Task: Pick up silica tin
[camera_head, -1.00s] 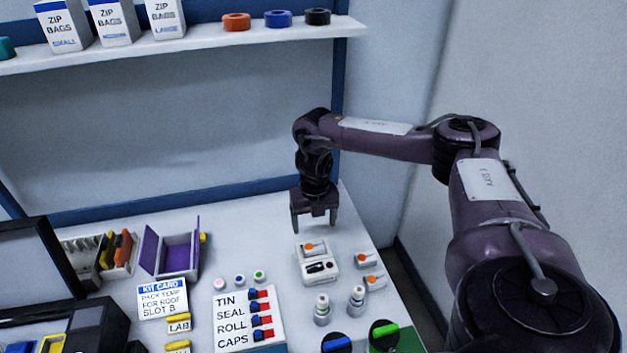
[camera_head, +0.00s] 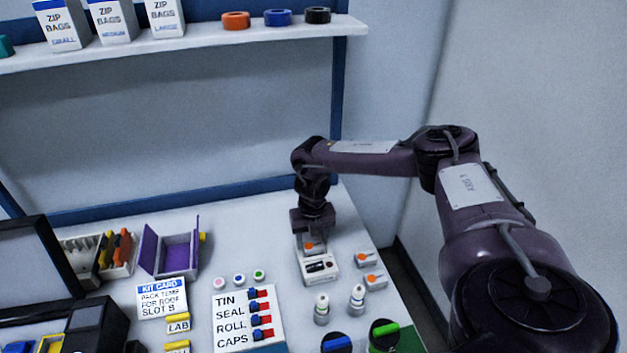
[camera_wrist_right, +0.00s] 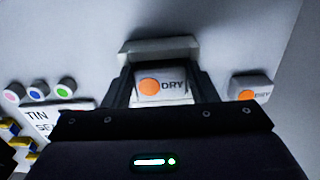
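The silica tin (camera_head: 309,247) is a small white block with an orange dot, in a white holder (camera_head: 319,271) on the table. In the right wrist view the tin (camera_wrist_right: 160,88) shows the word DRY beside its dot. My right gripper (camera_head: 314,243) points down over the tin, with a finger on either side of it. The fingers look spread; I cannot tell whether either touches the tin. The tin's lower part is hidden. My left gripper is not in view.
Two similar orange-dotted white tins (camera_head: 367,259) (camera_head: 374,282) stand right of the holder. Two small bottles (camera_head: 321,309) (camera_head: 358,299) stand in front. A label card (camera_head: 232,318) lies to the left, with three small round caps (camera_head: 239,279) behind it. A shelf (camera_head: 200,43) spans the back.

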